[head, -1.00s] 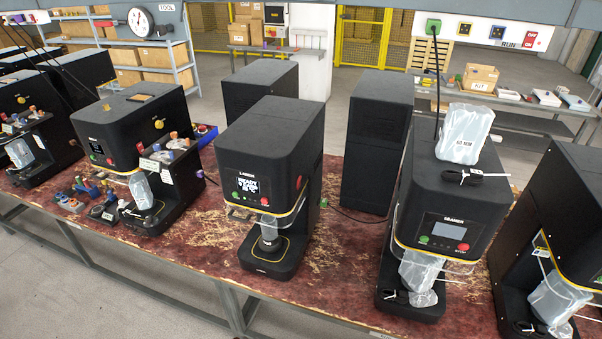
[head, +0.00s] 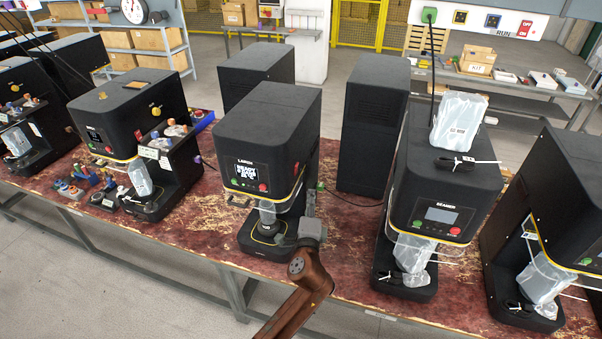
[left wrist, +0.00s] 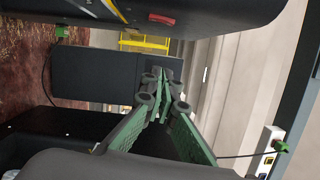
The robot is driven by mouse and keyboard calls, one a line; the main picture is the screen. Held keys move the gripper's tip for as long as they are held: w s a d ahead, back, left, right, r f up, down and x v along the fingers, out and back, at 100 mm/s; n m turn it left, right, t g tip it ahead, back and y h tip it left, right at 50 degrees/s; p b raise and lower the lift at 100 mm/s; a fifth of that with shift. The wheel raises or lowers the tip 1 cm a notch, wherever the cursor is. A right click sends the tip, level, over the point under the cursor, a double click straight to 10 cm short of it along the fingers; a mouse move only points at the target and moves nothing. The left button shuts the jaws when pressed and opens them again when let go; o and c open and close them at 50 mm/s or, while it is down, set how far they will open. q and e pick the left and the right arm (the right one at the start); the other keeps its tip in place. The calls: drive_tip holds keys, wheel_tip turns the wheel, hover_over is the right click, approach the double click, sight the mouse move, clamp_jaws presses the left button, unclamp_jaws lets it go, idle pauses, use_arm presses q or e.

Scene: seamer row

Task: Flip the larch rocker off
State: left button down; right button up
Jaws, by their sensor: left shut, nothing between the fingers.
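The larch machine (head: 265,135) is the black unit in the middle of the head view, with a lit display and a green and a red button on its front. In the left wrist view, a red oblong part (left wrist: 161,19), which looks like the rocker, sits on the dark body at the top. Its on or off position cannot be told. My left gripper (head: 310,203) is beside the machine's lower right side. In the left wrist view its fingers (left wrist: 160,88) are together and empty, apart from the red part. My right gripper is not in view.
A tall black cabinet (head: 371,125) stands behind and right of the larch machine. Another black machine (head: 440,190) with bagged items is to the right. A green connector (head: 320,186) and cable lie between.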

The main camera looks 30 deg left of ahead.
sight(297, 169)
use_arm(q)
drive_tip(key=w+a+p, duration=0.2)
drive_tip(key=w+a, duration=0.6)
drive_tip(key=shift+a+r, duration=0.25)
drive_tip(key=shift+r, duration=0.05)
drive_tip(key=shift+s, duration=0.1)
